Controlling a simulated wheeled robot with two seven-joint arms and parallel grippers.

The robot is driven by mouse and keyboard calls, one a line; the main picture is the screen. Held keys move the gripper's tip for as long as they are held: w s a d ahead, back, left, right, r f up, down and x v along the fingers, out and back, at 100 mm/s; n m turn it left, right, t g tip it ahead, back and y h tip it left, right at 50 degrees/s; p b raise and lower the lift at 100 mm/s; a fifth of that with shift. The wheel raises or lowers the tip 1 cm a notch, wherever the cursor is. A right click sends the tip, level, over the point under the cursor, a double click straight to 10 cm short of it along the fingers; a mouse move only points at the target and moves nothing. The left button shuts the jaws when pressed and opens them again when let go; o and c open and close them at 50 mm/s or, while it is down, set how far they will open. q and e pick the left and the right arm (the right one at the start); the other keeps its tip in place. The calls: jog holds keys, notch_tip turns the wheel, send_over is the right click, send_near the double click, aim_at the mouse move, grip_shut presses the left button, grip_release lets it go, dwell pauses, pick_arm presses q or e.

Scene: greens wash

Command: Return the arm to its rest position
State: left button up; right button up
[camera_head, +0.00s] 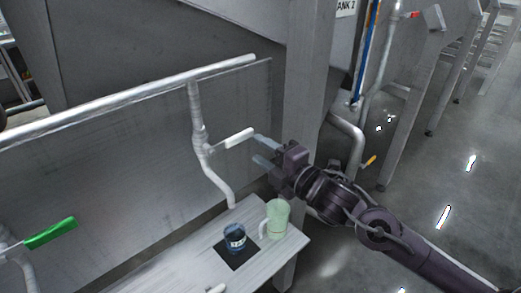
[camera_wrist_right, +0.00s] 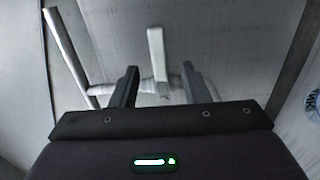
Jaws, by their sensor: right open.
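My right gripper (camera_head: 261,150) is raised in front of the tank wall, its arm coming in from the lower right. Its two fingers are apart, with nothing held between them. Just left of the fingertips is the white handle (camera_head: 236,138) of a pipe valve. In the right wrist view the white handle (camera_wrist_right: 157,50) stands beyond the gap between the open fingers (camera_wrist_right: 160,80). I cannot tell from these views exactly how far apart handle and fingers are. My left gripper is not in view.
Below the gripper, a pale green pitcher (camera_head: 277,219) and a blue jar (camera_head: 235,238) on a black mat (camera_head: 239,258) stand on a light bench (camera_head: 181,262). A grey post (camera_head: 305,85) rises behind my right gripper. A green valve handle (camera_head: 50,232) is at left. Open floor lies right.

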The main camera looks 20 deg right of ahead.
jog(key=s+d+f+m+g+h, duration=0.1)
jog(key=s+f+m+g+h, duration=0.2)
jog(key=f+m, duration=0.35)
jog(key=s+d+f+m+g+h, duration=0.1)
jog(key=s+f+m+g+h, duration=0.25)
jog(key=f+m, duration=0.35)
jog(key=s+a+f+m+g, duration=0.25)
jog(key=s+f+g, duration=0.2)
jog(key=s, duration=0.25)
jog(key=s+a+f+m+g, duration=0.1)
jog(key=s+f+m+g, duration=0.3)
jog(key=s, duration=0.4)
notch_tip(320, 180, down, 28)
jog(key=s+d+f, duration=0.2)
jog(key=s+f, duration=0.8)
jog(key=s+d+f+g, duration=0.1)
jog(key=s+f, duration=0.9)
jog(key=s, duration=0.1)
jog(key=shift+d+f+n, duration=0.3)
jog(key=shift+d+f, duration=0.05)
